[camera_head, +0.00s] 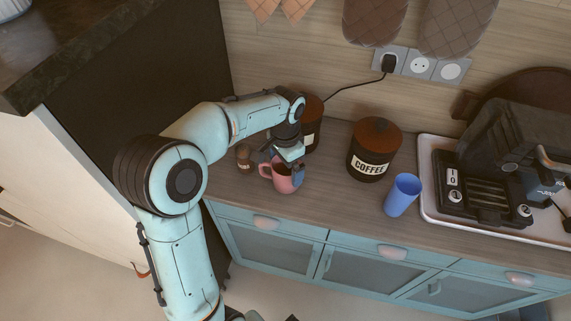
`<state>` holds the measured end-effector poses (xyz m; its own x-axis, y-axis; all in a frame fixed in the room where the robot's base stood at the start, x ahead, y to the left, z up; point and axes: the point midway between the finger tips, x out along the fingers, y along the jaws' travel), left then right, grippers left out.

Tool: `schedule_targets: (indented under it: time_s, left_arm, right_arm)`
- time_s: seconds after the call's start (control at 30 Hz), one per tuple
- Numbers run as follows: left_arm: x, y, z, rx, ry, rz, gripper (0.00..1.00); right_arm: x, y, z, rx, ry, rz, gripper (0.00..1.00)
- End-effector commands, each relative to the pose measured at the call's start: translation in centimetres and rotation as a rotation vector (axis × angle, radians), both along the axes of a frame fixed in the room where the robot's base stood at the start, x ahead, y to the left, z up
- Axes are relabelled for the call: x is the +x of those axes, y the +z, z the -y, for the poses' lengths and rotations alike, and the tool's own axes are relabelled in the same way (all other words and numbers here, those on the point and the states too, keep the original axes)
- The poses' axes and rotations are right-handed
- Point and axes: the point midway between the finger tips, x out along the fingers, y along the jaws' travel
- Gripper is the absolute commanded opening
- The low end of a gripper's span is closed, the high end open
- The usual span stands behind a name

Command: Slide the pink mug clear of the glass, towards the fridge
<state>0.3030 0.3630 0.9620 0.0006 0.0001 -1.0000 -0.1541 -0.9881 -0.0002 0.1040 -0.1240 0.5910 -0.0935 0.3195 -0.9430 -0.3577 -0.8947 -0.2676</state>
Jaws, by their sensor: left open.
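The pink mug (282,184) stands upright on the wooden counter, near its front edge, with its handle to the left. My left gripper (283,168) reaches down over the mug from above. It is open, with a blue finger on either side of the mug's upper part; whether they touch it I cannot tell. The gripper hides part of the rim. The blue glass (403,195) stands upright to the right, with a clear gap between it and the mug. A tall dark panel (135,95), perhaps the fridge side, bounds the counter on the left. My right gripper is not in view.
A small brown wooden item (244,157) stands just left of the mug. A dark canister (312,112) is behind the gripper. The coffee canister (374,150) and a white tray (437,215) with a coffee machine (512,150) are to the right.

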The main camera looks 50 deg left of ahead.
Motion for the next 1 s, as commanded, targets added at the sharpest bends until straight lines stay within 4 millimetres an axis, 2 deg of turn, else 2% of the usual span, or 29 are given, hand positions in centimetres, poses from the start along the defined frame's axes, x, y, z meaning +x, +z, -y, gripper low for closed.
schedule_targets:
  time_s: [0.17, 0.4, 0.6, 0.8, 1.0]
  left_arm:
    - [0.1, 2.6, 0.0, 0.001, 0.0, 0.005, 1.0]
    - [0.1, 8.2, 0.0, 0.002, 0.0, 0.007, 1.0]
    - [0.1, 11.7, 0.0, 0.0, -0.001, 0.005, 1.0]
    - [0.0, 13.1, 0.0, 0.0, 0.0, 0.001, 1.0]
    - [0.0, 13.2, 0.0, 0.0, 0.0, 0.001, 1.0]
  right_arm:
    - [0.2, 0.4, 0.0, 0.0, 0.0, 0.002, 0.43]
    - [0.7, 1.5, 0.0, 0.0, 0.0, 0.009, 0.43]
    - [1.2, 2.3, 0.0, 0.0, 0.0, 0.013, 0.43]
    - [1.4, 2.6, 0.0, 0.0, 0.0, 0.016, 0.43]
    - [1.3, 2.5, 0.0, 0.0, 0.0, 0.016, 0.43]
